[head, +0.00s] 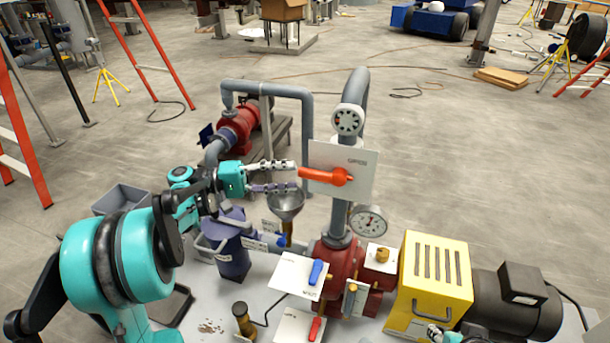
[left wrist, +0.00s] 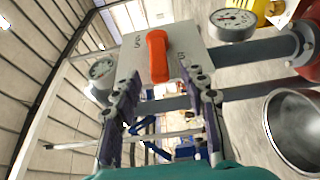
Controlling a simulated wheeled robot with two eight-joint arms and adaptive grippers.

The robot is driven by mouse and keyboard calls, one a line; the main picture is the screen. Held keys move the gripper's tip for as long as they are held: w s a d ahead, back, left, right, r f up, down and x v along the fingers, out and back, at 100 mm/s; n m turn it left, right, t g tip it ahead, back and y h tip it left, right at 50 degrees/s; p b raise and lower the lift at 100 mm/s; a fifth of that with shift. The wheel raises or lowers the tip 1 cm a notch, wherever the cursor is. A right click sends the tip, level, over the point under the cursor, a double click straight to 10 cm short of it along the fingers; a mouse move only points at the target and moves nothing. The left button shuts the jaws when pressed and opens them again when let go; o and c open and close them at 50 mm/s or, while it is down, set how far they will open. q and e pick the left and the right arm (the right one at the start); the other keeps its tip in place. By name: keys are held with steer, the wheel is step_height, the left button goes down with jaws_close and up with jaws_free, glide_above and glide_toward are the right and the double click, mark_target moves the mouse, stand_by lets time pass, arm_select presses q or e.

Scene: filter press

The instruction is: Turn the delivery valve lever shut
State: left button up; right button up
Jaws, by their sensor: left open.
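The orange lever (head: 327,175) lies about level across an upright white plate (head: 355,158), its free end pointing left, its hub at the right. Lettering on the plate is too small to read surely. My left gripper (head: 290,176) is open, its fingers pointing right at the lever's free end. In the left wrist view the orange lever (left wrist: 158,55) stands between and just beyond the parted fingertips of my left gripper (left wrist: 160,88), with space on both sides. My right gripper (head: 438,333) shows only in small part at the bottom edge; its jaws are unclear.
A blue lever (head: 315,272) and a red lever (head: 315,328) sit on plates below. A dial gauge (head: 369,221), a steel funnel (head: 286,204) and grey pipes stand close by. A yellow housing (head: 434,275) is at the right. Open floor lies behind.

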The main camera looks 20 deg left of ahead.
arm_select(q)
steer(key=v, duration=0.5)
steer(key=shift+a, duration=0.15)
